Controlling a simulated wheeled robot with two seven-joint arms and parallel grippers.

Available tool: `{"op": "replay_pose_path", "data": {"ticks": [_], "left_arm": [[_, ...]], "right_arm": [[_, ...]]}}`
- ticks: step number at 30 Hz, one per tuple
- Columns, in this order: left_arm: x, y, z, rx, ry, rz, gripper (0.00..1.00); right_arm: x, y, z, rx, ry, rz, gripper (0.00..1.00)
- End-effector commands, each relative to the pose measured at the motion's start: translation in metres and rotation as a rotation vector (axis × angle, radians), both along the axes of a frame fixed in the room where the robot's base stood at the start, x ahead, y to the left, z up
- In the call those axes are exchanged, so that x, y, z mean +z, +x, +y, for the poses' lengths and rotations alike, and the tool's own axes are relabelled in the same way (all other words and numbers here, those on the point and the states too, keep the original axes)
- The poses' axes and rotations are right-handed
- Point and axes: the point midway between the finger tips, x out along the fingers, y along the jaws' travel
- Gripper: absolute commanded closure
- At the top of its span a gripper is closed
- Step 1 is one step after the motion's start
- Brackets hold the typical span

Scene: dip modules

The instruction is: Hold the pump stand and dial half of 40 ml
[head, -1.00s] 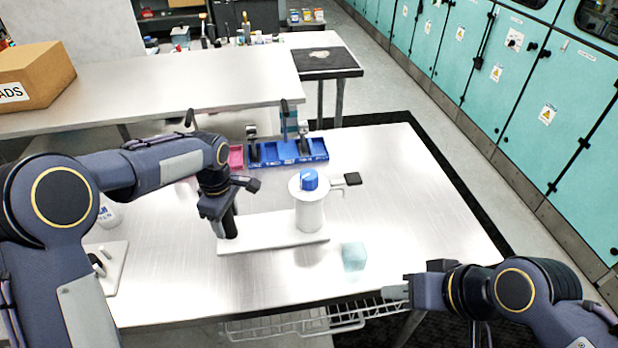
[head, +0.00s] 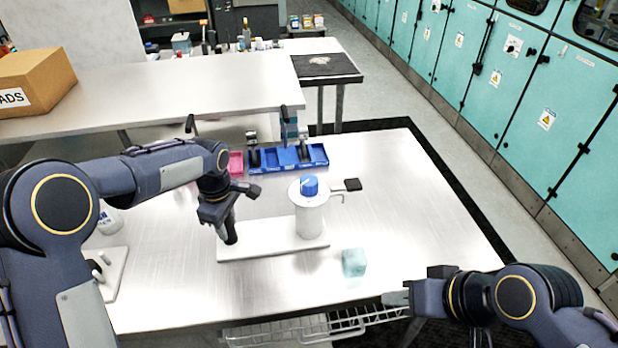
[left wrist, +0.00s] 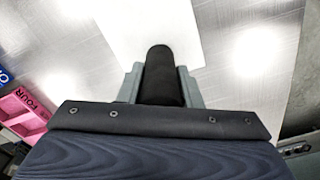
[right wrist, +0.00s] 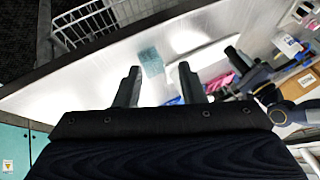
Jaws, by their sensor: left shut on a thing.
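The pump stand has a long white base plate (head: 275,240) lying on the metal table, with an upright white cylinder (head: 311,220) on its right end. A blue dial (head: 309,184) with a pale pointer mark sits on top; its scale is too small to read. My left gripper (head: 229,222) is shut on the black post (left wrist: 162,72) at the plate's left end. The plate shows beyond the post in the left wrist view. My right gripper (right wrist: 158,82) is open and empty, past the table's front right edge, well away from the dial.
A pale teal cube (head: 353,262) lies on the table in front of the cylinder. A blue divided tray (head: 285,158) and a pink bin (head: 236,162) stand behind. A wire basket (head: 300,331) hangs under the front edge. The table's right side is clear.

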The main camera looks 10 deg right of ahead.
Motion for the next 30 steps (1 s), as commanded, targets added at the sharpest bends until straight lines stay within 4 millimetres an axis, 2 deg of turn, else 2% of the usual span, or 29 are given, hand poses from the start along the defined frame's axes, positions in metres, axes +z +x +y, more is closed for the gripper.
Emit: {"op": "replay_pose_path", "data": {"ticks": [14,15,20,23,26,30], "left_arm": [[0.0,0.0,0.0,0.0,0.0,-0.001,1.0],[0.0,0.0,0.0,0.0,0.0,-0.001,1.0],[0.0,0.0,0.0,0.0,0.0,-0.001,1.0],[0.001,0.0,0.0,0.0,0.0,-0.001,1.0],[0.001,0.0,0.0,0.0,-0.001,-0.002,1.0],[0.001,0.0,0.0,0.0,-0.001,-0.002,1.0]], "right_arm": [[0.0,0.0,0.0,0.0,0.0,0.0,0.64],[0.0,0.0,0.0,0.0,0.0,0.0,0.62],[0.007,0.006,-0.002,0.038,-0.024,0.003,0.41],[0.022,0.02,-0.006,0.131,-0.084,0.008,0.41],[0.046,0.045,-0.009,0.283,-0.176,0.014,0.41],[0.079,0.091,-0.008,0.545,-0.321,0.024,0.41]]}}
